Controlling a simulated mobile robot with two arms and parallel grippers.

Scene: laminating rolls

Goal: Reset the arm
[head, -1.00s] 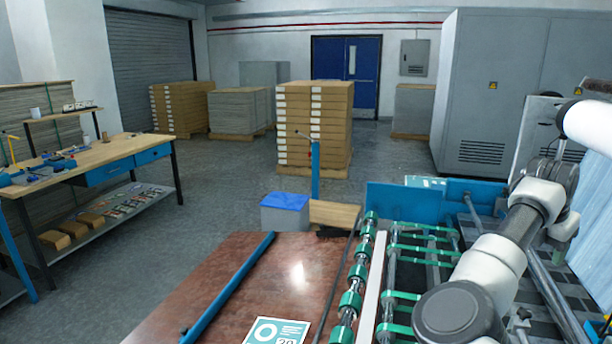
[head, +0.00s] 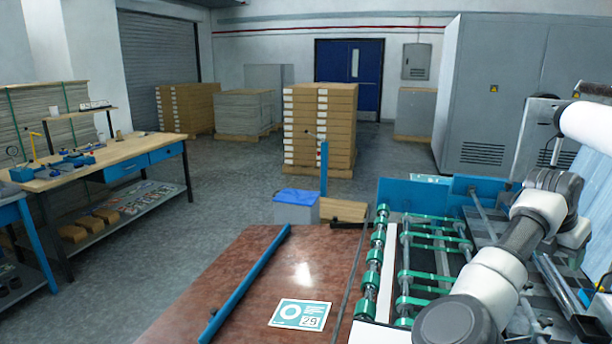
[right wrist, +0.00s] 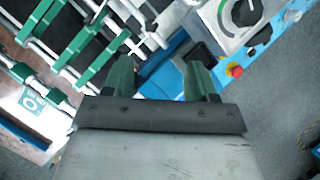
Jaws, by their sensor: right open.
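My right arm (head: 495,270) reaches from the bottom right of the head view over the roller machine, bent at its dark joints. Its fingers cannot be made out clearly there. In the right wrist view my right gripper (right wrist: 159,70) is open and empty, with two green fingers apart. Below it are green rollers (right wrist: 79,58) and a light panel with a dial (right wrist: 243,12) and a red button (right wrist: 234,70). My left gripper is not in view.
A brown table (head: 240,270) with a printed card (head: 301,313) and a blue bar (head: 245,283) lies left of the rollers (head: 435,250). A white roll (head: 588,127) is close at right. A workbench (head: 110,160) stands at left, with open floor between.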

